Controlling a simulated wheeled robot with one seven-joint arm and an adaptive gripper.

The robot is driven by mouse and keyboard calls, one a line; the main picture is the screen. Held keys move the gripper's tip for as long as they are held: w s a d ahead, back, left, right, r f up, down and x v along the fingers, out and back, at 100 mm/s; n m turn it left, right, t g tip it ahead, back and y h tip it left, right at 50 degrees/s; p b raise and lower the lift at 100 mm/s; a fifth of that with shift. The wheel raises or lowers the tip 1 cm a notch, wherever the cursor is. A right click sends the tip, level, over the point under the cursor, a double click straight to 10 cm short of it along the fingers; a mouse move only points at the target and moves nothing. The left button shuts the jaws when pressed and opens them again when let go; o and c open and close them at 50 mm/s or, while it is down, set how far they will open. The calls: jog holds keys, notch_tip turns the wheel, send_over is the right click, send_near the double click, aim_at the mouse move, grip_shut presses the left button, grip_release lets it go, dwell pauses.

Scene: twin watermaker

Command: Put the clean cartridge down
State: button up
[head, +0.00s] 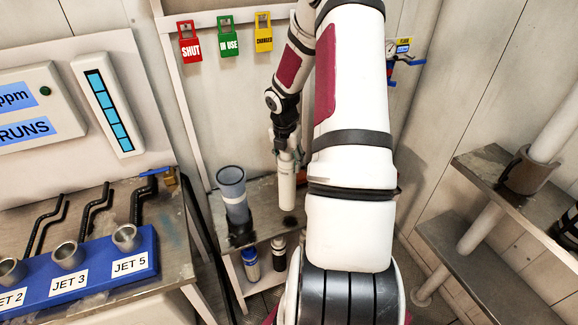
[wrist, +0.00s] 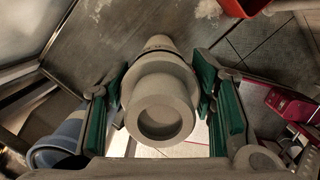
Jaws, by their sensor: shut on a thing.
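The clean cartridge (head: 287,188), a white cylinder, stands upright in my gripper (head: 286,142) over the small bench (head: 262,190) in the head view. My gripper is shut around its upper part. In the wrist view the cartridge (wrist: 160,105) shows end-on, with a round recess in its end, between the green pads of my gripper (wrist: 160,100). Its lower end is close to the bench top by a dark round spot (head: 290,220). I cannot tell whether it touches the bench. My arm hides part of the bench's right side.
A grey-blue cup-like housing (head: 232,195) stands on the bench left of the cartridge, and shows at left in the wrist view (wrist: 58,140). Two bottles (head: 251,264) (head: 279,253) stand below. A blue jet rack (head: 75,268) is at left; shelves (head: 500,170) are at right.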

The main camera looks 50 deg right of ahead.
jog(key=shift+w+d, duration=0.1)
jog(key=shift+d, duration=0.2)
jog(key=shift+w+d+f, duration=0.1)
jog(key=shift+d+f, duration=0.05)
jog(key=shift+f, duration=1.8)
jog(key=o, duration=1.7)
jog(key=shift+c, duration=0.2)
